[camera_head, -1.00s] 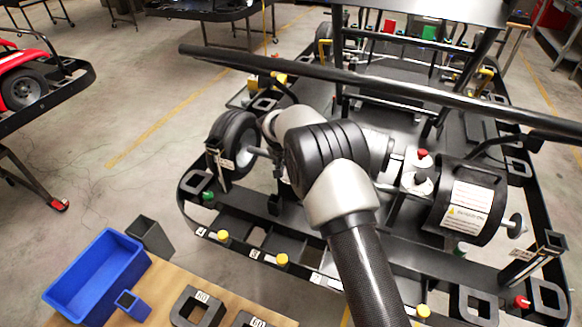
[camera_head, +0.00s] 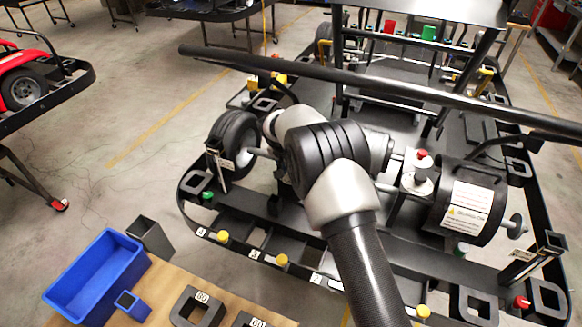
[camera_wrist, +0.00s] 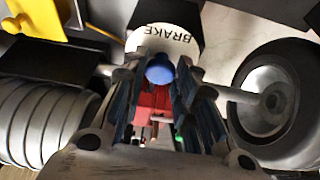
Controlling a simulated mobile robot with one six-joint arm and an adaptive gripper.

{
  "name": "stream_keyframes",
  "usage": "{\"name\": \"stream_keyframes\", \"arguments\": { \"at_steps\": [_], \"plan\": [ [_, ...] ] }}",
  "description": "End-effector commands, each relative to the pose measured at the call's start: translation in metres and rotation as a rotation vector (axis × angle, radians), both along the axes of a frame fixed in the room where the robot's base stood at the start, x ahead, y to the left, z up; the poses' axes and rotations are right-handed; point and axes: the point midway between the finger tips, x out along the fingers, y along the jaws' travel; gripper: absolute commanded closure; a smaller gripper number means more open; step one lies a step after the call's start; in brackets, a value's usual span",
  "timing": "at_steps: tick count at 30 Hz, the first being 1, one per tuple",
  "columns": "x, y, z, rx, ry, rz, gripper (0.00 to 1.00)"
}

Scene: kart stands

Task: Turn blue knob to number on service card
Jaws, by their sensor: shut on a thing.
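The blue knob (camera_wrist: 160,71) is in the upper middle of the wrist view, in front of a white round dial (camera_wrist: 165,42) marked BRAKE, which reads upside down. My gripper (camera_wrist: 160,82) has its two dark fingers on either side of the knob, closed on it. The dial's numbers cannot be made out. In the head view my arm hides the knob and gripper. A white card with a yellow warning triangle (camera_head: 466,205) is on a black cylinder at the right; its text is too small to read, and I cannot tell if it is the service card.
The black kart frame (camera_head: 300,262) surrounds the work area, with a long dark bar (camera_head: 330,77) across it. A wheel (camera_head: 236,140) is left of my arm. A blue bin (camera_head: 98,277) is at lower left. In the wrist view a yellow part (camera_wrist: 38,32) is at upper left.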

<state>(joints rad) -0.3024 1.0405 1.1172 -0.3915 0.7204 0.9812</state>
Motion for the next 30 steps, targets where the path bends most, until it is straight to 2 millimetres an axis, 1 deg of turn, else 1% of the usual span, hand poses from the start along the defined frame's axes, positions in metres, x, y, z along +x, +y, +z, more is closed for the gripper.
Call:
{"name": "stream_keyframes", "arguments": {
  "at_steps": [5, 11, 30],
  "plan": [
    [-0.0002, -0.0012, 0.0003, -0.001, 0.000, 0.061, 0.97],
    [-0.0005, -0.0033, 0.0008, 0.000, 0.000, 0.199, 0.97],
    [0.0015, -0.0083, -0.0015, 0.002, -0.005, 0.797, 0.97]
  ]
}}
